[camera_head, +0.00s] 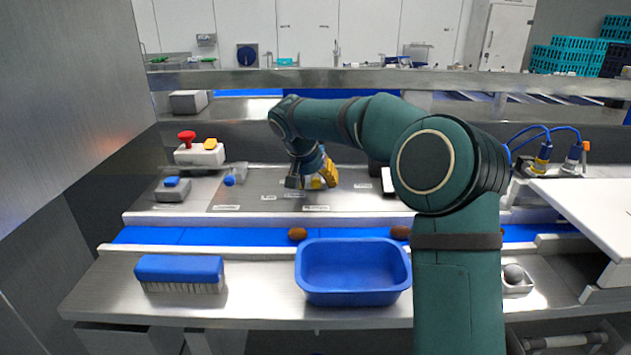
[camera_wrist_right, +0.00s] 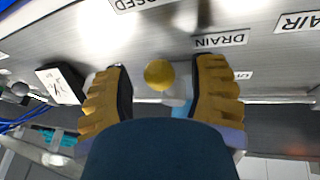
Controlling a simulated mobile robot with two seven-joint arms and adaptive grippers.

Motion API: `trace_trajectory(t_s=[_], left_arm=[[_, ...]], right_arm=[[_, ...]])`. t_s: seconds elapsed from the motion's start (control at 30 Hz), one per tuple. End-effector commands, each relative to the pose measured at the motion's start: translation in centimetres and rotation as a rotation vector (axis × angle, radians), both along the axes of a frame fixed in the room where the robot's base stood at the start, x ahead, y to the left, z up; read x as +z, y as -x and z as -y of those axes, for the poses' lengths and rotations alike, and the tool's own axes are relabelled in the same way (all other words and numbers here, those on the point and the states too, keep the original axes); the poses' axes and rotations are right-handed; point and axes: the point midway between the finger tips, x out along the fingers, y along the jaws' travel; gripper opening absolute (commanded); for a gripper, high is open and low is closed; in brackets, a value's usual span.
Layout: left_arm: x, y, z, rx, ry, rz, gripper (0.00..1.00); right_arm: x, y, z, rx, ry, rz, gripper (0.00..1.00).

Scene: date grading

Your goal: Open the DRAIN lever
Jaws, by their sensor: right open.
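A round yellow knob (camera_wrist_right: 159,75) on a pale stem shows between the fingers of my right gripper (camera_wrist_right: 160,92) in the right wrist view. The gripper is open, with a finger on each side of the knob and gaps visible. The DRAIN label (camera_wrist_right: 220,40) is on the metal panel beside the knob. In the head view my right gripper (camera_head: 316,180) is low over the panel (camera_head: 250,182), its yellow fingers partly hiding the knob. A blue part (camera_wrist_right: 180,111) shows behind one finger in the wrist view. My left gripper is not in view.
A box with a red button (camera_head: 200,155) and a blue-capped part (camera_head: 235,173) stand left on the panel. Brown dates (camera_head: 297,234) lie on the blue belt (camera_head: 190,235). In front are a blue tray (camera_head: 353,295) and a blue brush (camera_head: 180,270).

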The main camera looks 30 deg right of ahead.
Motion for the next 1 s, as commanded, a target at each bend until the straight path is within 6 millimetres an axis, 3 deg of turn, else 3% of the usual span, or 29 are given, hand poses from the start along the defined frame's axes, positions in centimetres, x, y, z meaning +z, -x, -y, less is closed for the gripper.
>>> trace_trajectory(t_s=[0.07, 0.2, 0.23, 0.67, 1.0], left_arm=[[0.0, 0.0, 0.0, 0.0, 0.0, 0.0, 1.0], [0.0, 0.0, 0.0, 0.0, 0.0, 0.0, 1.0], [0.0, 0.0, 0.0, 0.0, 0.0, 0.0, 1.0], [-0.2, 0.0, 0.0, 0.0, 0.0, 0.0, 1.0], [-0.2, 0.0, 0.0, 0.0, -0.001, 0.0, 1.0]], right_arm=[[0.0, 0.0, 0.0, 0.0, 0.0, 0.0, 0.53], [0.0, 0.0, 0.0, 0.0, 0.0, 0.0, 0.04], [0.0, 0.0, 0.0, 0.0, 0.0, 0.0, 0.0], [0.0, 0.2, 0.3, 0.062, 0.0, 0.001, 0.0], [0.0, 0.8, 1.7, 0.313, 0.001, 0.0, 0.0]])
